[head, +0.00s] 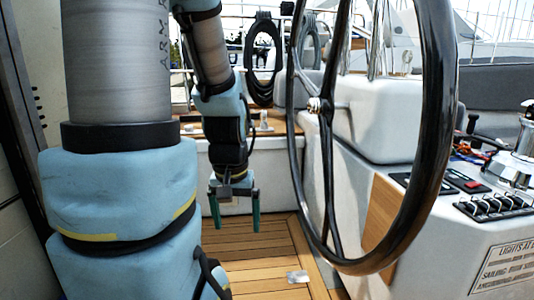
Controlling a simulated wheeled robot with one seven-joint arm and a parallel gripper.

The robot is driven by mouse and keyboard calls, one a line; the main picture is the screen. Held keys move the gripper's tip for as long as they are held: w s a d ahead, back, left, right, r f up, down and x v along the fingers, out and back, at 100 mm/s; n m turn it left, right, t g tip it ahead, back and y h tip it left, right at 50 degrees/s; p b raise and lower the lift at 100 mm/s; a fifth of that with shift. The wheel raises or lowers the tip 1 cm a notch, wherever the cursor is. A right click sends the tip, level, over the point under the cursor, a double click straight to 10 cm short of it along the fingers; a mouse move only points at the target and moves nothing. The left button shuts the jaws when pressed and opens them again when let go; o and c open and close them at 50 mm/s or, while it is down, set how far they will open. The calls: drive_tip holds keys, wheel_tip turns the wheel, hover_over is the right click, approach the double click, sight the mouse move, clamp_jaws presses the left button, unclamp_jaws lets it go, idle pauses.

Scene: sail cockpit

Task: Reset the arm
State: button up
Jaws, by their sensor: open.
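My gripper (236,222) hangs at the end of my arm, left of the middle in the head view. Its two green fingers point down and stand apart, with nothing between them. It is above the wooden slatted floor (245,262) and left of the black steering wheel (443,120). My arm comes down from the top of the picture, with its large blue and grey links close on the left.
A white console (385,115) stands behind the wheel. Switches (495,206) and a winch (522,140) are at the right. A black coiled rope (263,60) hangs at the back. A small light plate (298,277) lies on the floor.

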wheel_tip(320, 180, up, 19)
drive_tip(key=p, duration=1.6)
drive_tip(key=shift+p, duration=0.3)
drive_tip(key=shift+o, duration=0.5)
drive_tip(key=shift+r, duration=0.1)
